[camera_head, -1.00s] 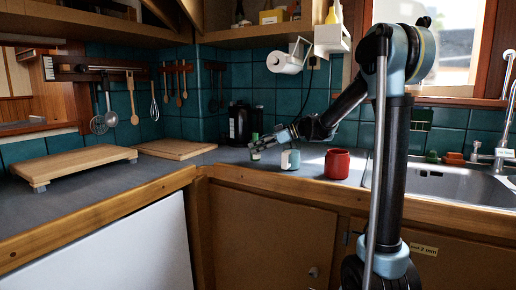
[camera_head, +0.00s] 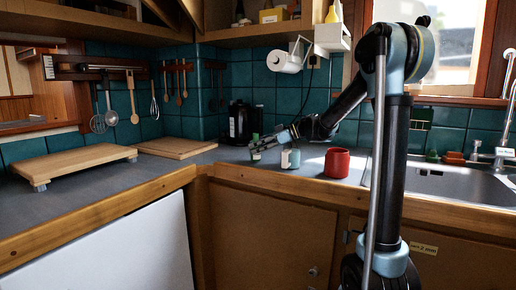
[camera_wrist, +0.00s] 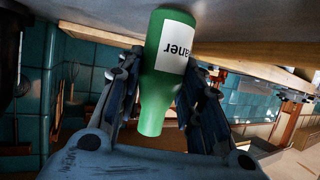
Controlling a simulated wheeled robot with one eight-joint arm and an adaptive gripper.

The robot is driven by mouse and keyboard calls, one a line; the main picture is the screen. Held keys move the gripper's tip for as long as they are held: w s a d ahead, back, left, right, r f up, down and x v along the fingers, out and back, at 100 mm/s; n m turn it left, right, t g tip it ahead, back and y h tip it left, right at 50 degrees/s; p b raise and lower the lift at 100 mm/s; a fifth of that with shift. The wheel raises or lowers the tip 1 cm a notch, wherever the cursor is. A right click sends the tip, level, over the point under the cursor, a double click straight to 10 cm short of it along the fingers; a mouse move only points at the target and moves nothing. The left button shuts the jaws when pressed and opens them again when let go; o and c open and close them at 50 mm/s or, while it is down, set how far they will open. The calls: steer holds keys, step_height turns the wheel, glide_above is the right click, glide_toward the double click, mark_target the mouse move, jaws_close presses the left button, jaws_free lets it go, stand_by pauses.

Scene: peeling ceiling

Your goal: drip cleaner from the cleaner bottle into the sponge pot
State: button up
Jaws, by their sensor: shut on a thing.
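The green cleaner bottle (camera_head: 255,148) stands about upright at the back of the counter. In the wrist view the bottle (camera_wrist: 156,95) lies between both fingers, its white label reading "...aner". My gripper (camera_wrist: 163,75) is shut on it from the sides. In the head view my gripper (camera_head: 270,142) reaches left to the bottle, low over the counter. A red pot (camera_head: 337,163) stands to the right, apart from the gripper. A small white and pale-blue container (camera_head: 290,158) stands between them. I cannot tell for sure which is the sponge pot; no sponge shows.
A cutting board (camera_head: 176,148) and a raised wooden board (camera_head: 75,163) lie to the left. The sink (camera_head: 450,182) is at the right. The counter's wooden front edge (camera_head: 270,181) runs before the containers.

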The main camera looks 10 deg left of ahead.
steer(key=o, duration=1.3)
steer(key=shift+c, duration=0.2)
steer(key=shift+d, duration=0.1)
steer(key=v, duration=1.1)
steer(key=shift+d, duration=0.45)
